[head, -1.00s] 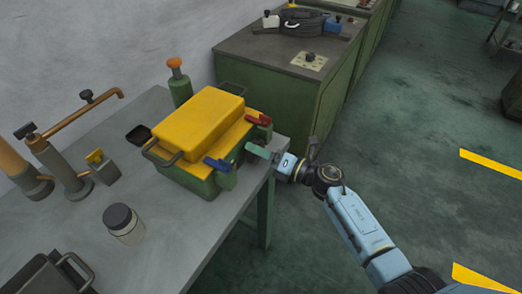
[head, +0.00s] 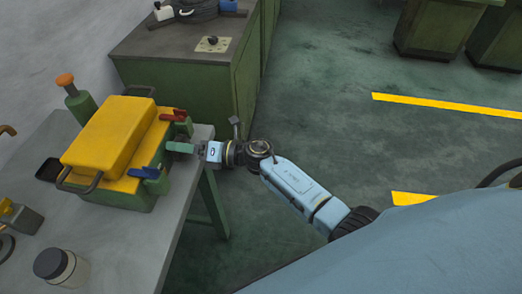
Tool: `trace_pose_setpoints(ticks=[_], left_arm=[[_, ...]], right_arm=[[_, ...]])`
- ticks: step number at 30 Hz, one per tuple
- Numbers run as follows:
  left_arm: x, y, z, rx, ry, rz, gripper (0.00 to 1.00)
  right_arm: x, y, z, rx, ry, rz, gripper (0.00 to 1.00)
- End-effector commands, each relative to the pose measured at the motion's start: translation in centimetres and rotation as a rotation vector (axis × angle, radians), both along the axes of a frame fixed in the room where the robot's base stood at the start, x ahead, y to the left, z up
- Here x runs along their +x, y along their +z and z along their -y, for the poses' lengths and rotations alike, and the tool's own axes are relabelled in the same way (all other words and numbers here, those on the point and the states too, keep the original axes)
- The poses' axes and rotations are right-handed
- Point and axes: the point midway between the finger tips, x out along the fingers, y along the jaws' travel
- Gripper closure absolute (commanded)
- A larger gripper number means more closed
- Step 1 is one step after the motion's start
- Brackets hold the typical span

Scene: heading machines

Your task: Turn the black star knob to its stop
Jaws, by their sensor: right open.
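A small black knob (head: 213,40) stands on a pale plate on top of the green cabinet (head: 185,85); its star shape is too small to make out. My right gripper (head: 199,149) is well below and in front of that knob in the picture, apart from it. It is at the right side of a green box with a yellow lid (head: 112,130), by a pale green bar (head: 180,147) between the red and blue handles. The jaws are open, their tips small and partly hidden; I cannot tell if they touch the bar. My left gripper is out of view.
The grey table (head: 120,230) carries the box, an orange-topped green post (head: 76,100), a lidded jar (head: 60,267) and a black tray (head: 49,169). A dark coil (head: 193,8) lies on the cabinet. The floor (head: 330,110) right of the cabinet is clear.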

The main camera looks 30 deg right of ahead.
Motion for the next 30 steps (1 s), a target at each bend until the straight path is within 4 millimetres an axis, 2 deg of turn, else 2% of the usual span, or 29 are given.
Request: trace_pose_setpoints(ticks=[13,18,30], left_arm=[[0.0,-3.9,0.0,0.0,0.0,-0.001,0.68],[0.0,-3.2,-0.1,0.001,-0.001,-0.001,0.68],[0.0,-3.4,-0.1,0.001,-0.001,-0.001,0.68]], right_arm=[[-0.2,-0.2,-0.2,-0.339,-0.004,0.472,0.14],[-2.1,0.0,2.5,-0.349,0.0,0.472,0.14],[-6.9,0.0,8.8,-0.345,0.002,0.47,0.14]])
